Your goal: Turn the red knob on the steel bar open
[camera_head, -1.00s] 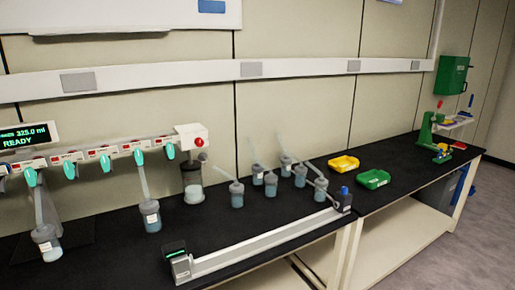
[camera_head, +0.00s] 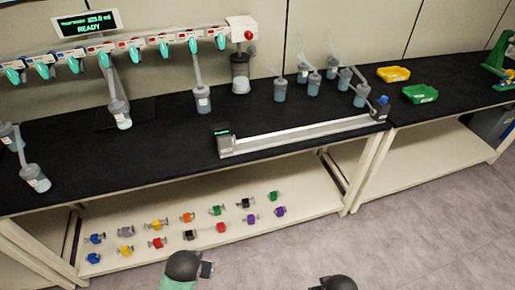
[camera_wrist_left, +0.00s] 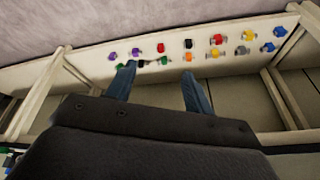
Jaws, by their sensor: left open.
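A round red knob (camera_head: 249,34) sits on a white block (camera_head: 240,24) at the right end of a long bar (camera_head: 130,46) along the back of the bench. Several teal handles (camera_head: 221,42) hang from that bar. No gripper is near the red knob in the head view. In the left wrist view my left gripper (camera_wrist_left: 161,85) is open and empty, its two blue-grey fingers apart, facing the lower shelf. My right gripper is not seen; only dark rounded parts of my arms show at the bottom of the head view.
Small coloured valves lie on the lower shelf (camera_head: 290,222), including red ones (camera_head: 221,228). A long low bar (camera_head: 300,135) lies along the bench's front, with a dark blue-capped bottle (camera_head: 380,107) at its right end.

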